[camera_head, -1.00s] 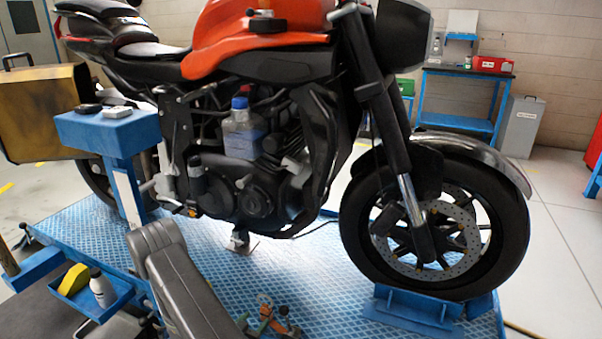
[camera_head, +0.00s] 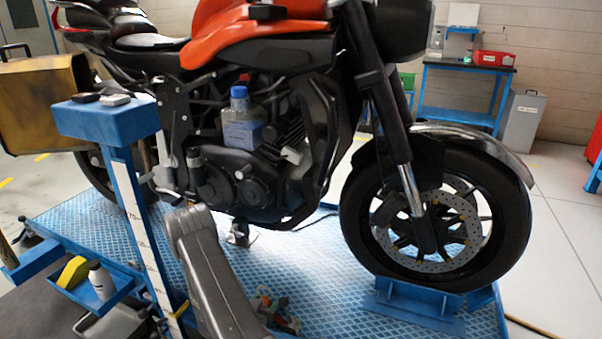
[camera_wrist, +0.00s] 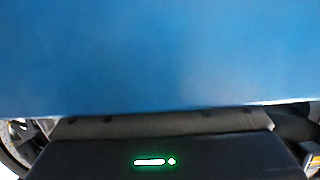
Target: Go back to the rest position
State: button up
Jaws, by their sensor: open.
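My grey arm link (camera_head: 212,275) rises from the bottom of the head view, in front of the blue platform. My gripper's fingers do not show in either view, so I cannot see whether they hold anything. The wrist view is mostly filled by a plain blue surface (camera_wrist: 160,55) very close to the camera. Below it lies a black housing (camera_wrist: 90,160) with a green light; I cannot tell what it belongs to.
An orange and black motorcycle (camera_head: 250,185) stands on the blue platform (camera_head: 330,270). A blue-capped bottle (camera_head: 240,128) is at its engine. A blue post-top block (camera_head: 105,121) carries two small items. A blue tray (camera_head: 120,285) holds a white bottle (camera_head: 101,281) and a yellow item (camera_head: 73,271).

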jog(key=shift+w+d+f, duration=0.25)
jog(key=shift+w, duration=0.25)
jog(key=shift+b, duration=0.35)
jog(key=shift+r+p, duration=0.85)
jog(key=shift+r, duration=0.75)
notch_tip(320, 180, up, 15)
jog(key=p, duration=0.4)
jog(key=s+d+r+n+y+p, duration=0.1)
jog(key=d+r+p, duration=0.6)
jog(key=r+p, duration=0.1)
jog(key=shift+s+r+t+y+p, duration=0.25)
jog(key=shift+r+t+y+p, duration=0.1)
jog(key=shift+r, duration=0.35)
jog(key=shift+r+n, duration=0.15)
jog(key=shift+n, duration=0.15)
